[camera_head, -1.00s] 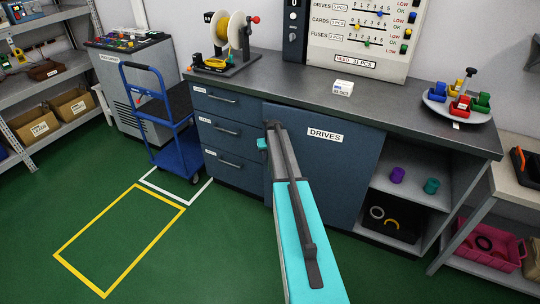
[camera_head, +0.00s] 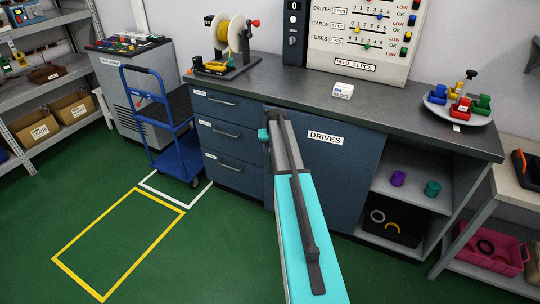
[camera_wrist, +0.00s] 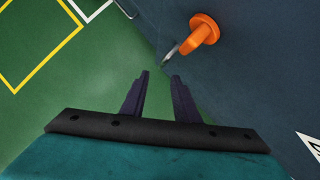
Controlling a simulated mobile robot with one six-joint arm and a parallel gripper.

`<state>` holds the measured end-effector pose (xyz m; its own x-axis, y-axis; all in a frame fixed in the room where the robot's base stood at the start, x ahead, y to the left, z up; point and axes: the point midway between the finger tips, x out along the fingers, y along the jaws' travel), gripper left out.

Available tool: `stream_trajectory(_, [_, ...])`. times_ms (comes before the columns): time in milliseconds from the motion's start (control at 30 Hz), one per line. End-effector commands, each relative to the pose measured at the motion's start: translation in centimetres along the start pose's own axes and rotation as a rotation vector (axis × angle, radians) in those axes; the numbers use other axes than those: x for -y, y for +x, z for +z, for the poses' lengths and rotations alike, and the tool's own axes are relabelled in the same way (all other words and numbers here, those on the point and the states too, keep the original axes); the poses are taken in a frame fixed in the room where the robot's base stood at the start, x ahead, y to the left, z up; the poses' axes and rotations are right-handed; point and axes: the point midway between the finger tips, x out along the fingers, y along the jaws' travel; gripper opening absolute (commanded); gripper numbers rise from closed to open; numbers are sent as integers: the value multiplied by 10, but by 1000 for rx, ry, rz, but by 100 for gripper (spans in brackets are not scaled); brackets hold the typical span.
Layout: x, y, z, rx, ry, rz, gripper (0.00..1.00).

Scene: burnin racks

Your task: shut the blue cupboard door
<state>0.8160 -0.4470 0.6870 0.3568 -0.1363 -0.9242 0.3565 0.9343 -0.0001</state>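The blue cupboard door (camera_head: 345,170), labelled DRIVES, is under the counter in the head view, between the drawers and an open shelf bay. Its top edge runs along the counter front and it looks flush or nearly so; I cannot tell whether a small gap remains. My arm covers its left part. In the wrist view the blue door surface (camera_wrist: 255,75) fills the right, with an orange knob (camera_wrist: 203,32) on it. My gripper (camera_wrist: 160,76) is open and empty, its fingertips below and left of the knob, apart from it in the picture. The fingers are hidden in the head view.
Drawers (camera_head: 232,135) are left of the door. The open shelf (camera_head: 410,194) on the right holds purple and teal pieces and a black bin (camera_head: 393,228). A blue trolley (camera_head: 170,150) stands left of the drawers. Green floor with a yellow outline (camera_head: 118,245) is clear.

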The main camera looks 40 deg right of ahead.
Motion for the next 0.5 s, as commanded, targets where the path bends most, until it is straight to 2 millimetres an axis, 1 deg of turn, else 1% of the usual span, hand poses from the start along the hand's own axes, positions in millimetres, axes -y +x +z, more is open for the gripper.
stream_trajectory(33, [0,-9,-1,2,0,-1,28])
stream_trajectory(200, [0,-28,0,1,0,-1,28])
stream_trajectory(333, [0,-36,0,-1,1,-1,28])
stream_trajectory(500, [1,-38,0,-1,1,-1,28])
